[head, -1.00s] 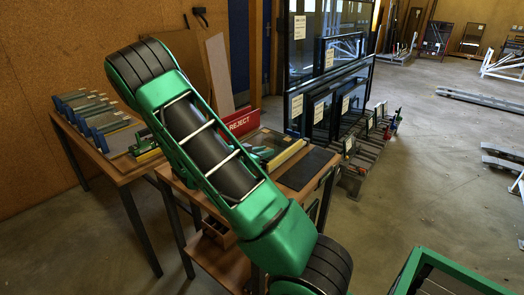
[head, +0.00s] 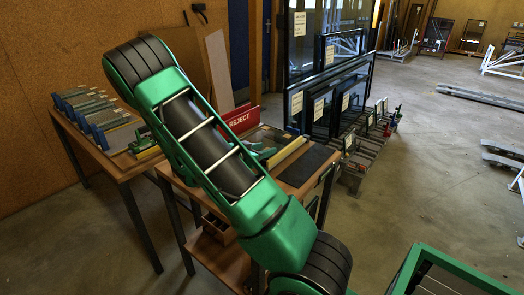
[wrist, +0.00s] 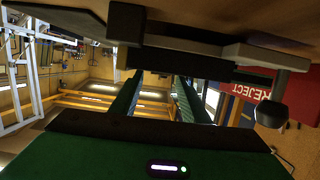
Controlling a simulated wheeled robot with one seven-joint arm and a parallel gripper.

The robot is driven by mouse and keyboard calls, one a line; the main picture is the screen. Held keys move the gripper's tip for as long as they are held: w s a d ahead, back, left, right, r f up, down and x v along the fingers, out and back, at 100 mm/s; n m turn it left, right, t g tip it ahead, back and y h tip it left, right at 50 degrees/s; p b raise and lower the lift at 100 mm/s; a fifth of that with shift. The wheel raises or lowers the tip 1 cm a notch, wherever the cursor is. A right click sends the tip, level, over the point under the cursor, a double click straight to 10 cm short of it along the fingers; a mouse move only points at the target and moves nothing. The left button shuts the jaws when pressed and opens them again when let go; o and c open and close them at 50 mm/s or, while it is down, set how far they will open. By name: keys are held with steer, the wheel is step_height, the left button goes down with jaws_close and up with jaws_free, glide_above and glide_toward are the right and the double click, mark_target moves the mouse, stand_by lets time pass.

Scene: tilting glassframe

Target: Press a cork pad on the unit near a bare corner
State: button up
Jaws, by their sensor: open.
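Several dark glass units with pale labels lean in a rack at the back of the head view; one is the front glass unit (head: 296,103). I cannot tell which corner is bare. No cork pad can be made out for certain. My gripper (wrist: 158,80) shows in the wrist view, with two fingers spread and nothing visible between them. A dark bar-shaped fixture with a round knob (wrist: 271,111) lies just beyond the fingertips, below a brown tabletop (wrist: 230,14) that appears upside down.
A red REJECT sign (head: 240,119) stands on the middle bench, beside a dark mat (head: 308,166). The left bench (head: 118,167) holds several slotted holders (head: 92,112). Clamps (head: 385,118) stand on the rack's foot.

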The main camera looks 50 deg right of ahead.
steer(key=v, duration=1)
steer(key=shift+a, duration=0.2)
